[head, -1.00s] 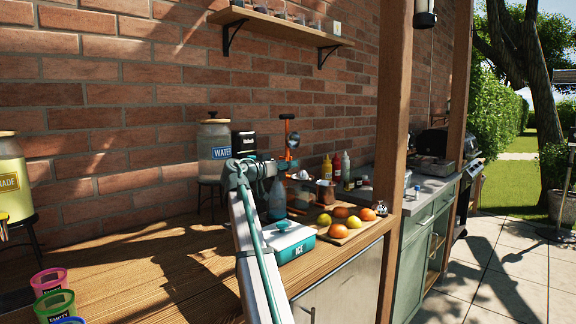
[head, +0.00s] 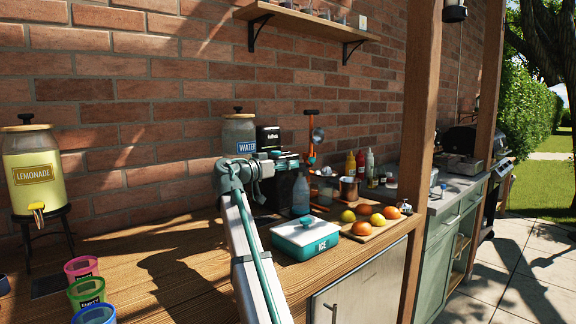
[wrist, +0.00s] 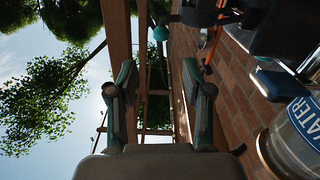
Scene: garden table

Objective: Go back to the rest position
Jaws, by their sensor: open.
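My gripper (wrist: 159,75) is open and empty in the wrist view, its two fingers apart with only distant posts and foliage between them. In the head view my arm rises from the bottom middle and bends at a joint above the wooden counter (head: 175,270). The far end of the arm points right, in front of the water dispenser (head: 239,133), and its fingers are hard to make out there. The water dispenser also shows at the right edge of the wrist view (wrist: 300,135), tipped sideways.
A teal-and-white ice box (head: 305,237) sits right of my arm, beside a board of fruit (head: 377,222). The lemonade dispenser (head: 34,170) stands at left on a black stand, with coloured cups (head: 86,290) in front. A wooden post (head: 423,130) rises at right.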

